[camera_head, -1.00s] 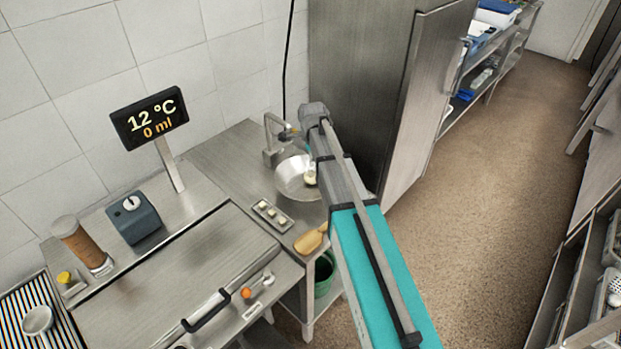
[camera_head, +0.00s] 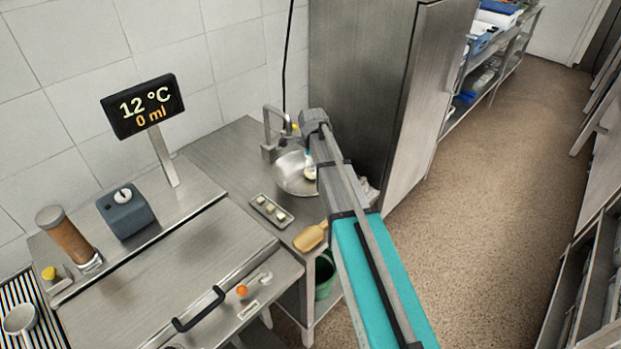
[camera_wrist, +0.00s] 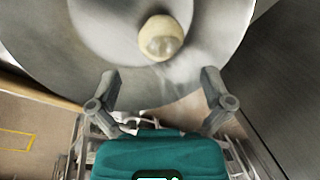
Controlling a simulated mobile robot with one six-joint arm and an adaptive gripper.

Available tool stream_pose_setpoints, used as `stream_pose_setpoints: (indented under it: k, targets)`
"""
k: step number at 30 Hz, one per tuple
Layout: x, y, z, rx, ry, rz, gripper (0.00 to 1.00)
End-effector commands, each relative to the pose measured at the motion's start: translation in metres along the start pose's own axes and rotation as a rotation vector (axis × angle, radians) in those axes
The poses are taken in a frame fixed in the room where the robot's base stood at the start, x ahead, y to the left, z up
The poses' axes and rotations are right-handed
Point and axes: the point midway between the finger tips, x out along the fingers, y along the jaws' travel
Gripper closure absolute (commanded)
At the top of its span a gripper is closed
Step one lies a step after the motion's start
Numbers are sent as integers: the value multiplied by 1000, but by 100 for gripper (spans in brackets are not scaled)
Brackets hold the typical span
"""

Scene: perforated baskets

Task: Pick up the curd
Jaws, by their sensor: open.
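A pale cream, rounded piece, apparently the curd (camera_wrist: 158,28), lies in a round metal bowl (camera_wrist: 215,30) in the wrist view. Its near end looks greyish and glossy. My gripper (camera_wrist: 160,82) is open and empty, its two fingers spread near the bowl's near wall. The curd is beyond the fingertips, roughly centred between them and apart from both. In the head view, the bowl (camera_head: 290,178) is by the faucet, and a pale piece (camera_head: 310,173) shows in it beside my arm. My arm hides part of the bowl and the gripper there.
A small tray (camera_head: 271,211) with pale pieces and a wooden scoop (camera_head: 309,239) are on the counter near the bowl. A faucet (camera_head: 275,130) stands behind it. A tall steel cabinet (camera_head: 365,85) rises close to my arm. The floor at right is clear.

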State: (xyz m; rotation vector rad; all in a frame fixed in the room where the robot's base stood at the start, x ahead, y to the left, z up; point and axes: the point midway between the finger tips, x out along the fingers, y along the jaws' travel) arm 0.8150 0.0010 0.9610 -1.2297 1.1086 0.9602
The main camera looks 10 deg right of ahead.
Motion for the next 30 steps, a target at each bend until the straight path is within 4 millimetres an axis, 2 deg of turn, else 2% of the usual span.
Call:
stream_pose_setpoints:
  k: [1,6,23,30]
  targets:
    - [8,0,0,0,0,0,0]
    - [17,0,0,0,0,0,0]
    - [20,0,-1,1,0,0,0]
    - [32,1,-2,1,0,0,0]
